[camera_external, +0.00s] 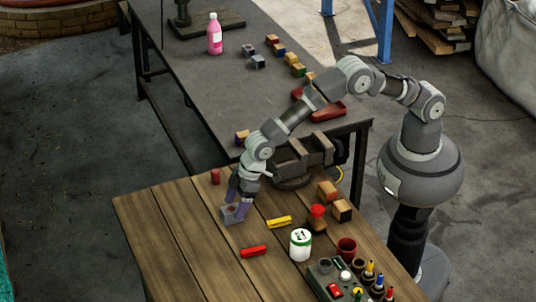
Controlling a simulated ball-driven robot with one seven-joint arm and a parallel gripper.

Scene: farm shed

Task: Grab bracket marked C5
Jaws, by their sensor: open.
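My gripper (237,203) is low over the front wooden table, left of its middle, pointing down. Its fingers are apart, on either side of a small grey bracket-like piece (230,216) on the wood. A small reddish patch shows on that piece, but I cannot read any mark. The fingers hide part of it, and I cannot tell whether they touch it. Two similar grey pieces, one (248,50) and another (258,62), lie on the dark rear table. Their marks are also too small to read.
Near my gripper are a red cylinder (215,176), a yellow piece (279,222) and a red piece (253,252). A white-green jar (300,246), wooden blocks (327,191) and a tool tray (322,283) stand to the right. A vise (300,158) sits behind. The front-left wood is clear.

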